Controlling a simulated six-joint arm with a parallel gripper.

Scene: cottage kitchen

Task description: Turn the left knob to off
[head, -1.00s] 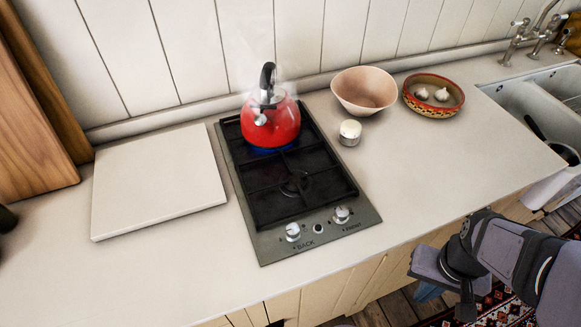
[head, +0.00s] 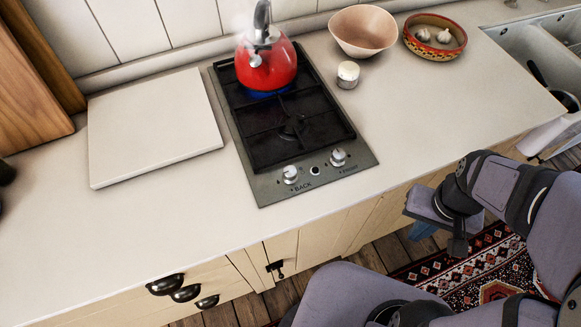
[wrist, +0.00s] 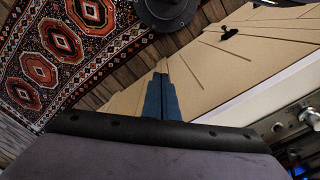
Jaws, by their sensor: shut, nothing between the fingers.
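The left knob (head: 290,173) is silver and sits on the front strip of the hob (head: 264,187), above the word BACK. The right knob (head: 338,157) sits beside it, near the word FRONT. I cannot tell the left knob's exact pointer angle. A red kettle (head: 267,68) stands on the back burner, with blue flame under it and steam above. My gripper (wrist: 160,97) is shut and empty, its blue fingers together. In the head view it is low in front of the counter, right of the hob and apart from both knobs, its fingers partly hidden by my arm.
A white board (head: 150,125) lies left of the hob. A small white-topped tin (head: 348,75), a pink bowl (head: 364,32) and a patterned bowl with garlic (head: 435,36) stand right of it. Drawers with dark handles (head: 165,284) are below. The counter's front strip is clear.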

